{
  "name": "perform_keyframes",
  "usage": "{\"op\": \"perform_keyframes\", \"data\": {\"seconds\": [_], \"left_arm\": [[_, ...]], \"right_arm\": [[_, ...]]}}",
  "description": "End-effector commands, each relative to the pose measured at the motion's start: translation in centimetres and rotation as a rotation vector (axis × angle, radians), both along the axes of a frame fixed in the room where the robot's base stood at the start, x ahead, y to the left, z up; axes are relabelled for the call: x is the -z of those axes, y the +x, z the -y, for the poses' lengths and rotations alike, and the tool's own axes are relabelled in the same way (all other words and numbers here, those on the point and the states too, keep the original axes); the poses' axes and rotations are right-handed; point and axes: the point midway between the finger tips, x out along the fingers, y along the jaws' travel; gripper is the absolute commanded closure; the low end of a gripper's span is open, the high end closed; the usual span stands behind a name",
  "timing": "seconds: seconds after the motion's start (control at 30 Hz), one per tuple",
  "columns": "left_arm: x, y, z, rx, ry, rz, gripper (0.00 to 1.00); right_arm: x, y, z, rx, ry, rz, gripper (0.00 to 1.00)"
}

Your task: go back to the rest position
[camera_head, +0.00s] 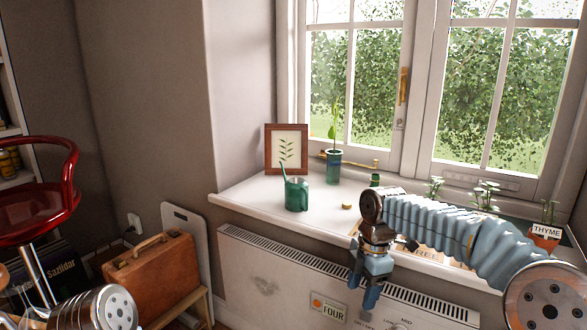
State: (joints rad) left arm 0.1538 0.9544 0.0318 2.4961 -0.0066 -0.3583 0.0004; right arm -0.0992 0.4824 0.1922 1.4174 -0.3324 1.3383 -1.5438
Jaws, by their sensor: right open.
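My right arm comes in from the right, in a pale blue sleeve, and reaches over the windowsill (250,196). My right gripper (362,290) points down in front of the sill's front edge, above the white heater (270,272). Its jaws are open and I see nothing between them. The right arm hides part of the sill and some things on it. A metal part of my own body shows at the lower left, but my left gripper does not show.
A green watering can (297,195), a framed leaf picture (286,149) and a plant in a green glass (333,165) stand on the sill. A THYME pot (545,238) stands at right. A brown suitcase (152,275) and red chair (38,190) are at left.

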Motion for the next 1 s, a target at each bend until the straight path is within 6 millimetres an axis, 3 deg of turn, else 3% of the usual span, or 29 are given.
{"op": "perform_keyframes", "data": {"seconds": [0.17, 0.27, 0.37, 0.5, 0.6, 0.73, 0.83, 1.0], "left_arm": [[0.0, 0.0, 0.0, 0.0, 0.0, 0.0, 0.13], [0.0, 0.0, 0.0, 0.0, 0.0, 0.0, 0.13], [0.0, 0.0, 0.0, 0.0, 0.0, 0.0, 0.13], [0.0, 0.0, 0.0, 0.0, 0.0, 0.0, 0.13], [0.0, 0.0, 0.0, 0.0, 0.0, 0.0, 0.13], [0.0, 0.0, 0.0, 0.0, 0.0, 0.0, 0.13], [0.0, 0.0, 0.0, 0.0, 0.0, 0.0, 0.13], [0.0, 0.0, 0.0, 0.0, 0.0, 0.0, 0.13]], "right_arm": [[9.5, -0.4, -2.1, 0.248, 0.071, -0.06, 0.43], [16.6, -2.1, -3.5, 0.482, 0.129, -0.12, 0.43], [23.6, -5.2, -4.7, 0.768, 0.183, -0.196, 0.43], [31.6, -11.8, -5.6, 1.222, 0.224, -0.316, 0.43], [35.2, -16.7, -5.4, 1.533, 0.227, -0.385, 0.43], [37.4, -21.6, -4.9, 1.831, 0.215, -0.434, 0.43], [37.9, -23.4, -4.5, 1.955, 0.21, -0.445, 0.43], [38.1, -24.0, -4.4, 2.004, 0.212, -0.446, 0.43]]}}
